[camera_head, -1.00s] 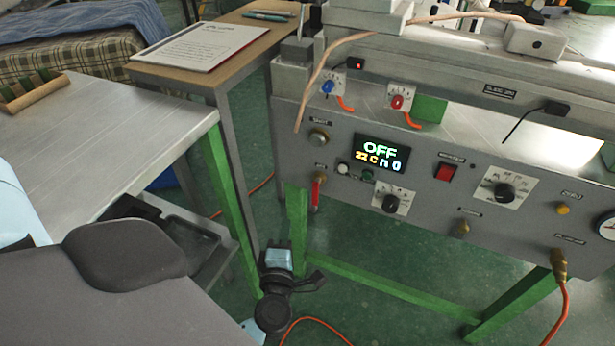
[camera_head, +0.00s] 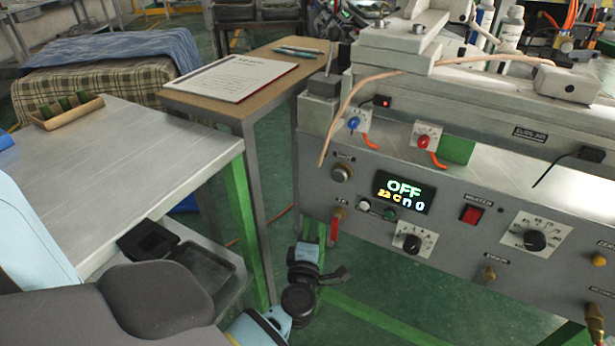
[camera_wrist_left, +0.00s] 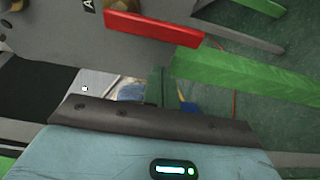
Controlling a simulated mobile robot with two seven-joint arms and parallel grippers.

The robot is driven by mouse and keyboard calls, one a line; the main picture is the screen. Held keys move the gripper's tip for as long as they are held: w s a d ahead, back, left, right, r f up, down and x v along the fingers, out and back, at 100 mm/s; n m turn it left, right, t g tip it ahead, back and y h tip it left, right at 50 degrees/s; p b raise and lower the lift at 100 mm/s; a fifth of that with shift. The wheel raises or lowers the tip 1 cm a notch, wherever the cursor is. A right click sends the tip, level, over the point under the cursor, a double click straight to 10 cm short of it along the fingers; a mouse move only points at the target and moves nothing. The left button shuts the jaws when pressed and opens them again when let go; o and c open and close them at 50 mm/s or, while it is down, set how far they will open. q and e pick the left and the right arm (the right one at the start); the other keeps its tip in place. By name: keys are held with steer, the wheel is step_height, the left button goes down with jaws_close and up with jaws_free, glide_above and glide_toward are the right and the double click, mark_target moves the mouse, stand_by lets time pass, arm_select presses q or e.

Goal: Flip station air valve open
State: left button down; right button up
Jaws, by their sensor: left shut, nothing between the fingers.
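The air valve's red lever (camera_head: 336,227) hangs straight down from its brass fitting, low on the left of the grey station panel (camera_head: 450,225). In the left wrist view the red lever (camera_wrist_left: 152,28) lies across the top, close to the camera, with part of the brass fitting beside it. My left gripper (camera_head: 308,250), light blue and black, is just below and left of the lever in the head view. It is shut and empty. Its fingertips are hard to make out, and I cannot tell whether they touch the lever. My right gripper is not in view.
A side table with a clipboard (camera_head: 233,78) stands behind. A pale workbench (camera_head: 120,165) is at the left. Green frame bars (camera_head: 375,318) run below the panel.

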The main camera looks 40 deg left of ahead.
mark_target(336, 228)
arm_select(q)
steer(key=shift+w+d, duration=0.15)
steer(key=shift+d, duration=0.65)
steer(key=shift+w+d, duration=0.1)
steer(key=shift+d, duration=0.7)
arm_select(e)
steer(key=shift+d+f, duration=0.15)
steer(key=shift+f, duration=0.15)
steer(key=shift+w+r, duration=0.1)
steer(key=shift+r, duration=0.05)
